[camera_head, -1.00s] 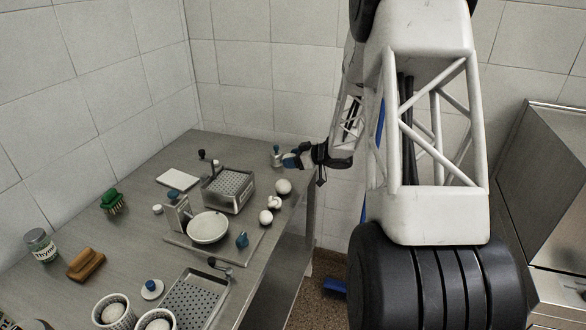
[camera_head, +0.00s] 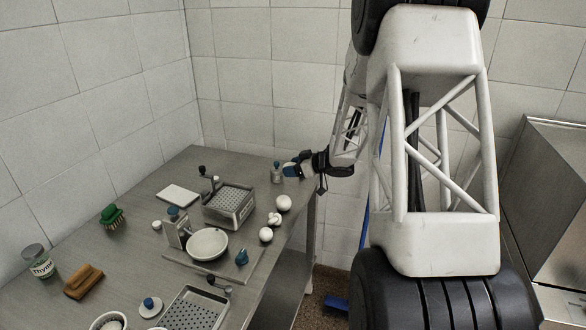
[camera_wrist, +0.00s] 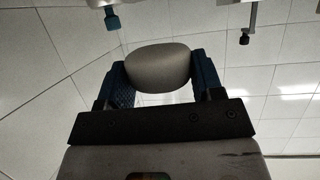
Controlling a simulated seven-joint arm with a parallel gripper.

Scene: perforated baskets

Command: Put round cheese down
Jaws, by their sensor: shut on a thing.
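My gripper (camera_wrist: 162,80) is shut on the round cheese (camera_wrist: 158,68), a smooth, pale grey rounded piece between its two blue finger pads in the wrist view. The cheese is too small and too covered by the fingers to make out clearly there. Whether it touches the tabletop cannot be told.
Several white round things, one of them (camera_head: 283,203), lie along the table's (camera_head: 150,188) right edge. A perforated metal box with a crank (camera_head: 229,203), a white bowl (camera_head: 207,243) and a white board (camera_head: 178,195) stand nearby. The far left tabletop is mostly clear.

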